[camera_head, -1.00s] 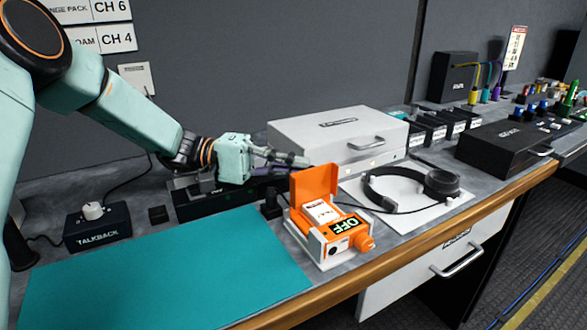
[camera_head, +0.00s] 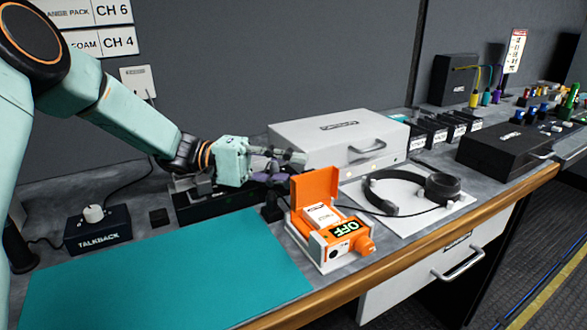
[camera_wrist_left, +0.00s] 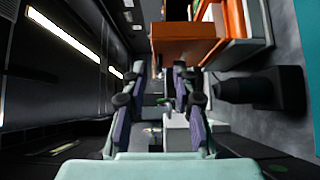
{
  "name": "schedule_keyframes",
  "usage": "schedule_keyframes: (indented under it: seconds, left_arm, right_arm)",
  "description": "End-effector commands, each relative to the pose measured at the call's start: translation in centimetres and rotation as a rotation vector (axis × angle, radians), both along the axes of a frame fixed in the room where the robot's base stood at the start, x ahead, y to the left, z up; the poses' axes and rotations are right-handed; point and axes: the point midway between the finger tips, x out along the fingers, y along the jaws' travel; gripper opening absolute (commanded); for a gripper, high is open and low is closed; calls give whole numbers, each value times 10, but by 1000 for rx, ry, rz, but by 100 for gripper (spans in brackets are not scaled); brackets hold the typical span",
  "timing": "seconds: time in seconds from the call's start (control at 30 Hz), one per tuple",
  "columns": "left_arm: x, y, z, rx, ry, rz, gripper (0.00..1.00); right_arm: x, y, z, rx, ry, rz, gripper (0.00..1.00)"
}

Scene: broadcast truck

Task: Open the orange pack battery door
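The orange pack (camera_head: 338,238) sits in a white cradle near the counter's front edge, its display reading OFF. Its orange battery door (camera_head: 314,184) stands upright, hinged open, with a white battery (camera_head: 322,214) showing in the bay. My left gripper (camera_head: 288,162) is just behind and left of the door, level with its top, apart from it and holding nothing. In the left wrist view the two fingers (camera_wrist_left: 160,100) are spread with a gap between them, and the door (camera_wrist_left: 185,42) shows beyond them at the upper right. My right gripper is in neither view.
A white case (camera_head: 335,140) stands behind the gripper. A headset (camera_head: 400,190) lies on a white sheet to the right. A black charger (camera_head: 215,206) is under the left gripper. A talkback box (camera_head: 97,228) and a clear teal mat (camera_head: 165,270) are at left.

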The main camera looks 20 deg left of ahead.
Motion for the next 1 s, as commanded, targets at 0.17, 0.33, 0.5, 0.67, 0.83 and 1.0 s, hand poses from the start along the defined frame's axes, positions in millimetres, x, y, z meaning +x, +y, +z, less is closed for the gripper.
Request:
schedule_keyframes:
  seconds: [0.17,0.33,0.5,0.67,0.83,1.0]
  left_arm:
    - [-3,32,0,-1,-4,6,28]
    - [-8,67,1,-2,-3,6,28]
    - [-12,95,1,0,-3,4,28]
    - [-14,109,0,0,0,1,28]
    - [-15,113,0,1,0,1,28]
    - [-15,113,0,1,0,1,28]
  right_arm:
    - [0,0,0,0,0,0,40]
    - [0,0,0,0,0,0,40]
    - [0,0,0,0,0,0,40]
    - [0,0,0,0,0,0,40]
    - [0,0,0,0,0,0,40]
    - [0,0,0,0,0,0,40]
